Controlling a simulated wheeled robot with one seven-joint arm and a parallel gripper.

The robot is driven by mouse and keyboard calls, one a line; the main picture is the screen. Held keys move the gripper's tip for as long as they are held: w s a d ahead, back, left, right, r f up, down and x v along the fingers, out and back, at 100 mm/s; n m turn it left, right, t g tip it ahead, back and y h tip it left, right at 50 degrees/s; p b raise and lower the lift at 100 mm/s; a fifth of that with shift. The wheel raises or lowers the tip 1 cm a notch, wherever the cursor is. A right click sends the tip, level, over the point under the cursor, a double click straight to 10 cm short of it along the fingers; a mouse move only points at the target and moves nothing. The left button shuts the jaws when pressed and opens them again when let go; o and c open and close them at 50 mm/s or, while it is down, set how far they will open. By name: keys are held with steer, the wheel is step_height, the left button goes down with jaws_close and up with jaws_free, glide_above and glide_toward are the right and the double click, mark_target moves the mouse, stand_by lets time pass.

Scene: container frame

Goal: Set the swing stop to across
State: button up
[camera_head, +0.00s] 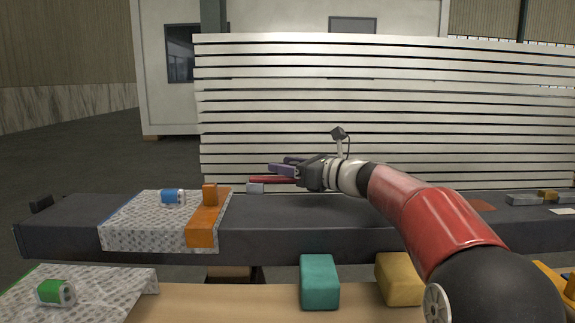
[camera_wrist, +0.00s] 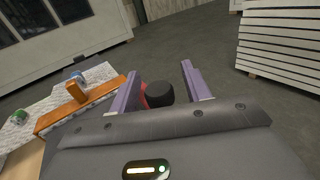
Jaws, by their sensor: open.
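Most of the red part is hidden in the wrist view.
The dark beam (camera_head: 290,238) carries a patterned plate (camera_head: 140,228) with an orange bracket (camera_head: 207,228) and a blue piece (camera_head: 173,197). A green piece (camera_head: 55,292), a teal block (camera_head: 319,281) and a yellow block (camera_head: 398,280) are in front. White slats (camera_head: 300,110) stand close behind.

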jaws_close()
stand_by(0.3)
